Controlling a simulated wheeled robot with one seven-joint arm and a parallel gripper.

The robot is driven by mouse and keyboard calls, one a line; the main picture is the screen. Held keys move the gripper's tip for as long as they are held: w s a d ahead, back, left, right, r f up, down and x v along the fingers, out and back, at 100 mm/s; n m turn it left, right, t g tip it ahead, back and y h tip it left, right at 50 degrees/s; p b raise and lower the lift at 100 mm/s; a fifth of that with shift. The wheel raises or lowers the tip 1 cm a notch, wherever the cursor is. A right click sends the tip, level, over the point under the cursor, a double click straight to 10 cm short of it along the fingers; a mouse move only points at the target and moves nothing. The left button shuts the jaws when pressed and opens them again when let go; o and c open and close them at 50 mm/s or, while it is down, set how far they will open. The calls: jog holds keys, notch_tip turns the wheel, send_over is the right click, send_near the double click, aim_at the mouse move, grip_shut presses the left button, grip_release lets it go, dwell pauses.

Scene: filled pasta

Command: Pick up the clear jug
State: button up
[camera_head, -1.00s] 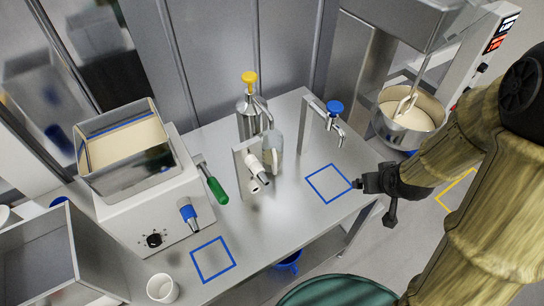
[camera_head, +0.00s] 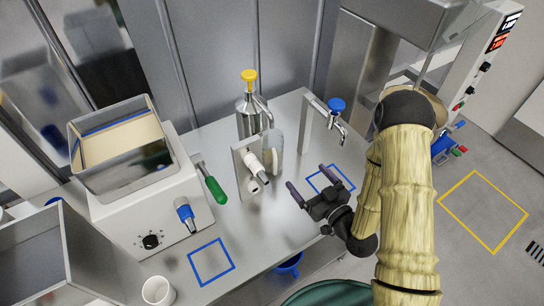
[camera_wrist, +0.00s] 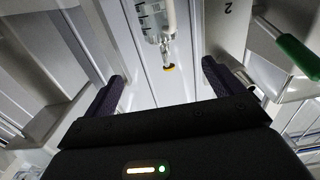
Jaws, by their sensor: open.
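The clear jug (camera_head: 273,143) stands on the steel table (camera_head: 262,232), just behind and right of a white-nozzled tap. In the wrist view the see-through jug (camera_wrist: 148,18) shows dark measuring marks, at the top of the picture and between the lines of the two fingers. My gripper (camera_head: 310,180) is open and empty, over the right part of the table near the right blue square. It is apart from the jug, to its lower right in the head view. Its two dark fingers also show in the wrist view (camera_wrist: 163,78).
The white-nozzled tap (camera_head: 254,165) stands close by the jug. A steel dispenser with a yellow knob (camera_head: 249,76) is behind. A blue-knobbed tap (camera_head: 336,106) is at right. A green handle (camera_head: 215,189) is at left. The table front has free room by the blue square outline (camera_head: 211,262).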

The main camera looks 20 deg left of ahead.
jog(key=shift+r, duration=0.1)
dwell(0.3)
jog(key=b, duration=0.5)
send_near(278, 144)
jog(key=x, duration=0.5)
jog(key=shift+w+a+r, duration=0.2)
jog(key=shift+w+a, duration=0.05)
jog(key=shift+a, duration=0.05)
jog(key=shift+f+p+x, duration=0.1)
jog(key=shift+p+x, duration=0.7)
jog(key=shift+x, duration=0.5)
jog(key=shift+f+p+x, duration=0.15)
jog(key=shift+p+x, duration=0.6)
jog(key=shift+x, duration=0.55)
